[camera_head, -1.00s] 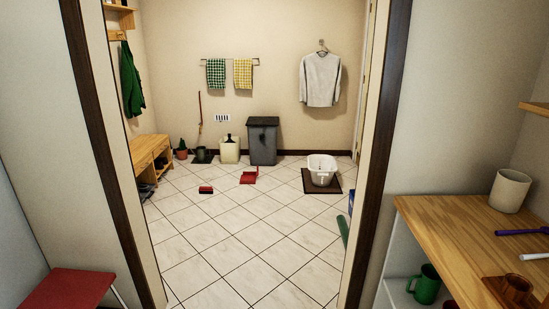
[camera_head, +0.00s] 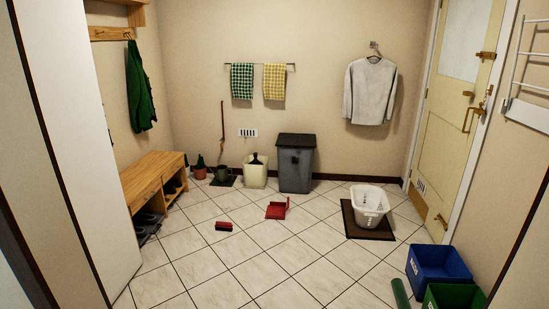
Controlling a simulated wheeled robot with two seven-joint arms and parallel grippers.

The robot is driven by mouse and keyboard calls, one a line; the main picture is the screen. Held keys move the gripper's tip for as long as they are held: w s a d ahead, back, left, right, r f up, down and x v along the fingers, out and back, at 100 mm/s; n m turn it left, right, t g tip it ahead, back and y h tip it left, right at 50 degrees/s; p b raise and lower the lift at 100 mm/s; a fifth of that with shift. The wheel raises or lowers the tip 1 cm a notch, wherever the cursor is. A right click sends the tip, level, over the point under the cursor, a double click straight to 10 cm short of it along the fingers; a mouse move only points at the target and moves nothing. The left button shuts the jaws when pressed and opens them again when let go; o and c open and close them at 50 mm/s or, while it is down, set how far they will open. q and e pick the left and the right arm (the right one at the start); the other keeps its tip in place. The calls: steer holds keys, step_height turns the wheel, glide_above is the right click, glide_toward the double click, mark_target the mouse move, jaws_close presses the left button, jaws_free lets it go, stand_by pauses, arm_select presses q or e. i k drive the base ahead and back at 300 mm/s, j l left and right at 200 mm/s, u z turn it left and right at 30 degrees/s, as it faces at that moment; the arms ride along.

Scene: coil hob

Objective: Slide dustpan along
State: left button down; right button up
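A red dustpan (camera_head: 277,209) lies on the white tiled floor, near the middle of the room, in front of the grey bin. Its handle points up and to the right. A small red brush (camera_head: 223,226) with dark bristles lies on the floor to the left of the dustpan and nearer to me, apart from it. Neither of my grippers shows in the head view.
A grey bin (camera_head: 296,163) and a cream bin (camera_head: 255,173) stand along the back wall. A white basket (camera_head: 369,204) rests on a brown mat at right. Blue (camera_head: 437,268) and green (camera_head: 453,297) boxes stand front right. A wooden bench (camera_head: 151,178) is at left.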

mark_target(276, 210)
steer(key=i, duration=4.55)
